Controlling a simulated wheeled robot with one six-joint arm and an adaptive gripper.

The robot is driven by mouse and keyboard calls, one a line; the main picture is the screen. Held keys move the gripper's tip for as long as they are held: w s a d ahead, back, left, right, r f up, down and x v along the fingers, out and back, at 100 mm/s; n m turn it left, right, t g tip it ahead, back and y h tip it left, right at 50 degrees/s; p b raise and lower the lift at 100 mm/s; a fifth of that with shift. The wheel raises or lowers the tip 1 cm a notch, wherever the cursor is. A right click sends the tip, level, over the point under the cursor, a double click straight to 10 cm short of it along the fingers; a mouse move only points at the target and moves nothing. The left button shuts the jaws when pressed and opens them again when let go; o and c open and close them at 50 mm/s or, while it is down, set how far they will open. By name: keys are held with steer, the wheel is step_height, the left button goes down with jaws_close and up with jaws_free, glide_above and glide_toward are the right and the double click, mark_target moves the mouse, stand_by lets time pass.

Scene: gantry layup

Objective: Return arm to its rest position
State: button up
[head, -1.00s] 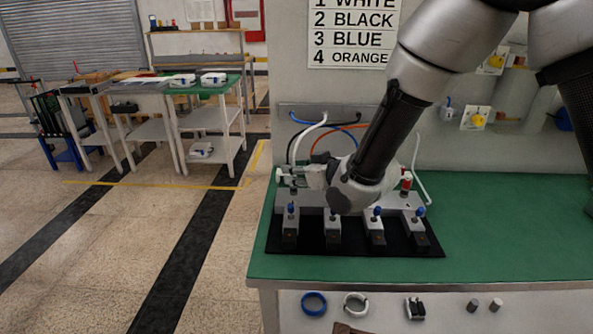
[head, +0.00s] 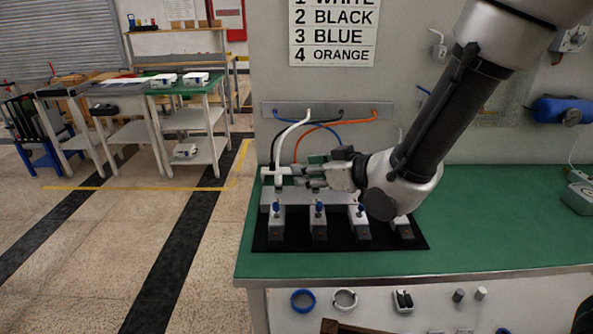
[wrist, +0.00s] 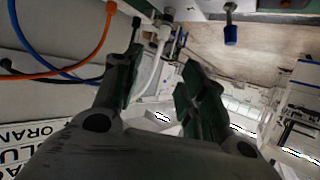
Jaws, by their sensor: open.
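My gripper (head: 303,177) is at the left end of the black-based fixture (head: 270,240) in the head view. Its fingers point left, close to a white T-shaped fitting (head: 279,173) with a white hose (head: 288,135). In the wrist view my gripper (wrist: 160,62) has its two dark fingers spread apart. The white hose also shows behind the gap between them (wrist: 151,76). I cannot tell whether the fingers touch the fitting. My forearm and wrist hide the right part of the fixture.
Blue, black and orange hoses (head: 352,122) hang from the wall strip above the fixture. Small blue-topped clamps (head: 318,208) stand along the fixture's front. The green bench (head: 480,235) is mostly clear to the right; a grey-green device (head: 580,195) sits at its right edge.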

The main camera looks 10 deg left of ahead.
steer(key=shift+s+d+r, duration=0.15)
steer(key=shift+s+d, duration=0.1)
steer(key=shift+d, duration=0.15)
steer(key=w+d+r+m+h, duration=0.2)
steer(key=d, duration=0.7)
steer(key=w+d+r+m+t+h, duration=0.1)
steer(key=d+r+m+h, duration=0.15)
steer(key=d, duration=0.65)
steer(key=w+d+r+m+h, duration=0.1)
steer(key=w+d+r+h, duration=0.15)
steer(key=d, duration=0.55)
steer(key=s+d+r+m+g+h, duration=0.1)
steer(key=s+d+m+g+h, duration=0.1)
steer(key=s+d, duration=0.8)
steer(key=s+d+r+m+g+h, duration=0.1)
steer(key=s+d+m, duration=0.3)
steer(key=s+d, duration=0.6)
steer(key=shift+s+r+g+h, duration=0.4)
steer(key=shift+s+r+h, duration=0.3)
